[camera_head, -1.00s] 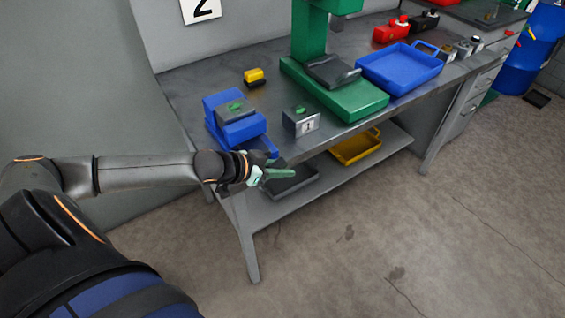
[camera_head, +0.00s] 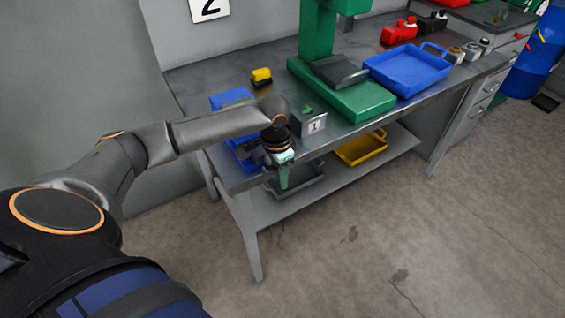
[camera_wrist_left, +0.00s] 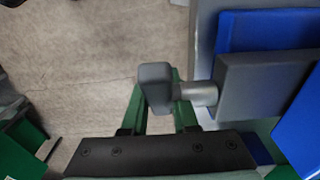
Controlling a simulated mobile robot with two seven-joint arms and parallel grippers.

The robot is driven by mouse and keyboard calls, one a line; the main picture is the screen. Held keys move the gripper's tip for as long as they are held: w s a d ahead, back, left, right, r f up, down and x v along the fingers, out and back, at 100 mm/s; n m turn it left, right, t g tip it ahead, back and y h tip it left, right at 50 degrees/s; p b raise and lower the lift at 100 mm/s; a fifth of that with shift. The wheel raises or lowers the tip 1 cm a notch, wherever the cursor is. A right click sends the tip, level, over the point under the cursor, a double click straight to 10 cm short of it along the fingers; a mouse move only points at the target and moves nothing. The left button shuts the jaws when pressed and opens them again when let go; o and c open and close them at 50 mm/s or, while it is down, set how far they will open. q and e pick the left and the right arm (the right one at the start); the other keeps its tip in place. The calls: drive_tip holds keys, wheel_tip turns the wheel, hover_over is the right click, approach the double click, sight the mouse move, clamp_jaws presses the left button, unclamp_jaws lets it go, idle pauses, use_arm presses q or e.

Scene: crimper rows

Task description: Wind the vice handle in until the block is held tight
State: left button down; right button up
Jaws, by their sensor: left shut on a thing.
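The blue vice (camera_head: 232,97) stands at the front left of the bench, partly hidden behind my left arm. Its blue body also shows in the left wrist view (camera_wrist_left: 268,32), with a grey jaw piece (camera_wrist_left: 262,88) and a short silver screw. The grey vice handle (camera_wrist_left: 155,85) sits at the screw's end, between the green fingers of my left gripper (camera_wrist_left: 158,108). That gripper is shut on the handle. In the head view my left gripper (camera_head: 283,177) points down in front of the bench edge. The block in the vice is hidden behind my arm. My right gripper is not in view.
A grey block marked 1 (camera_head: 314,124) stands close right of my wrist. Behind it are a green press (camera_head: 355,101) and a blue tray (camera_head: 437,70). A yellow-topped item (camera_head: 261,76) lies behind the vice. The lower shelf holds a yellow tray (camera_head: 378,146) and a dark tray.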

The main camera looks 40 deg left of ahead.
use_arm(q)
drive_tip(key=shift+s+a+g+y, duration=0.15)
drive_tip(key=shift+s+g+y, duration=0.3)
drive_tip(key=shift+g, duration=0.85)
drive_tip(key=shift+s+a+g+y, duration=0.1)
drive_tip(key=shift+s+g+y, duration=0.35)
drive_tip(key=shift+g, duration=0.85)
drive_tip(key=shift+s+a+g+y, duration=0.2)
drive_tip(key=shift+g+y, duration=0.5)
drive_tip(key=shift+g, duration=0.6)
drive_tip(key=c, duration=0.7)
unclamp_jaws()
drive_tip(key=shift+r, duration=0.1)
